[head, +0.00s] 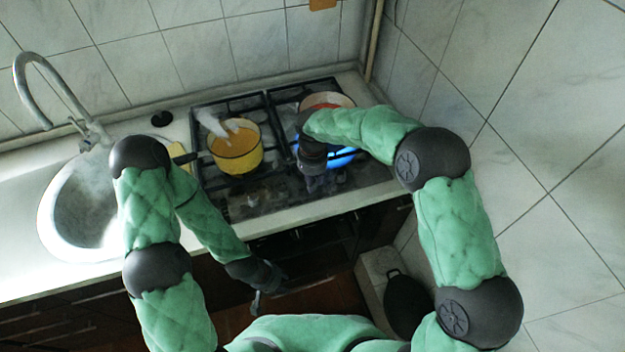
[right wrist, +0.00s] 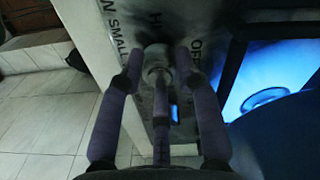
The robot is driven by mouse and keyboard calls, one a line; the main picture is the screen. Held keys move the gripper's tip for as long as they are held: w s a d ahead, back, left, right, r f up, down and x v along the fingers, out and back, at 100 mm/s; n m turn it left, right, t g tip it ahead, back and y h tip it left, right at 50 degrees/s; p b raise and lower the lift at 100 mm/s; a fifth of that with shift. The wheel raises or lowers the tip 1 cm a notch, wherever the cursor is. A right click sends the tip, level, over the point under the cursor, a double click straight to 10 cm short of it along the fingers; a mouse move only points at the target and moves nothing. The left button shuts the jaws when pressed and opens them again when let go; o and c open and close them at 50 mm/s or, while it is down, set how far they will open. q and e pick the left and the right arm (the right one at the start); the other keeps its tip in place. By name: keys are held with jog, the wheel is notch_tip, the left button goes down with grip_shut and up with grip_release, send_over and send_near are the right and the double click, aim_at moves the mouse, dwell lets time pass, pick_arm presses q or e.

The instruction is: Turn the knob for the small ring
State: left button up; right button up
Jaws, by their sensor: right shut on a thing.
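A pale round knob (right wrist: 157,72) shows in the right wrist view on a grey panel (right wrist: 118,22) marked "SMALL", "HI" and "OFF". My right gripper (right wrist: 159,58) is shut on this knob, with fingers at both sides of it. The knob's pointer is not clear. In the head view my right gripper (head: 313,182) reaches down at the front right of the stove (head: 262,195) and hides the knob. A blue glow (head: 342,158) shows beside it at the front right burner. My left gripper (head: 266,290) hangs low in front of the cabinet; its fingers are too dark to judge.
A yellow pot (head: 236,158) with orange contents stands at the left of the stove, with white steam (head: 211,122) by it. Another pot (head: 328,100) is at the back right, partly hidden by my arm. A sink (head: 80,210) is at the left. A tiled wall (head: 540,180) is at the right.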

jog(key=m, duration=0.4)
jog(key=shift+m+b, duration=0.3)
jog(key=shift+b, duration=0.05)
jog(key=shift+m+b, duration=0.35)
jog(key=shift+m, duration=2.15)
jog(key=o, duration=1.2)
jog(key=shift+c, duration=0.2)
jog(key=shift+r, duration=0.15)
notch_tip(320, 180, up, 12)
jog(key=shift+f, duration=0.2)
